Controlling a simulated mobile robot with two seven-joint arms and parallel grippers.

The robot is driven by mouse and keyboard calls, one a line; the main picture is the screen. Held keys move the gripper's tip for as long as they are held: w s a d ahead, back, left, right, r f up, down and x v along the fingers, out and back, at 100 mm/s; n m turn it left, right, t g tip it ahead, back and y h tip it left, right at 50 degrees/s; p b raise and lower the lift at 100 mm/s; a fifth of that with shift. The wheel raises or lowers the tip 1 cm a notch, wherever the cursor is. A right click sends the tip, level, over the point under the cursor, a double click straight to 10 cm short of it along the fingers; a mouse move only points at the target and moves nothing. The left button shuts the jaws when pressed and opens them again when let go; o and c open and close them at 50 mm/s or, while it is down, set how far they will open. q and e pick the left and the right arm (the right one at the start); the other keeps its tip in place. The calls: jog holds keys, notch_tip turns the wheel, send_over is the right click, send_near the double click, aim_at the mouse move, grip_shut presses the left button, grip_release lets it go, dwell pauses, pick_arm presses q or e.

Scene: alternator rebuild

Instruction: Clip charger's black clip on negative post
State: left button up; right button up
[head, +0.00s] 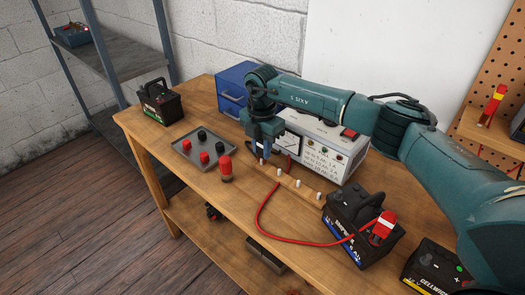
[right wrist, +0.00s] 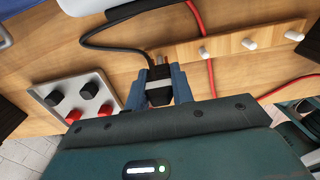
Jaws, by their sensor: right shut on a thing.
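My right gripper (head: 262,150) is over the bench, in front of the charger (head: 325,148), a pale box with a red switch. In the right wrist view the gripper (right wrist: 160,82) is shut on the black clip (right wrist: 158,95), between its two blue fingers. A black cable (right wrist: 105,30) runs from it. The clip is hard to see in the head view. A black battery (head: 345,240) stands at the front right of the bench, with the red clip (head: 383,226) on its right side. I cannot make out its negative post. My left gripper is not in view.
A wooden strip with white pegs (head: 297,183) lies before the charger. A grey tray (head: 183,151) with red and black knobs and a red cylinder (head: 225,170) are to the left. Other batteries (head: 160,102) (head: 430,265) stand at both ends. A red cable (head: 262,222) loops across the bench.

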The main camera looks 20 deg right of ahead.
jog(key=shift+r, duration=0.3)
notch_tip(320, 180, up, 4)
jog(key=p, duration=0.3)
jog(key=shift+f, duration=0.2)
jog(key=shift+f, duration=0.1)
dwell(0.3)
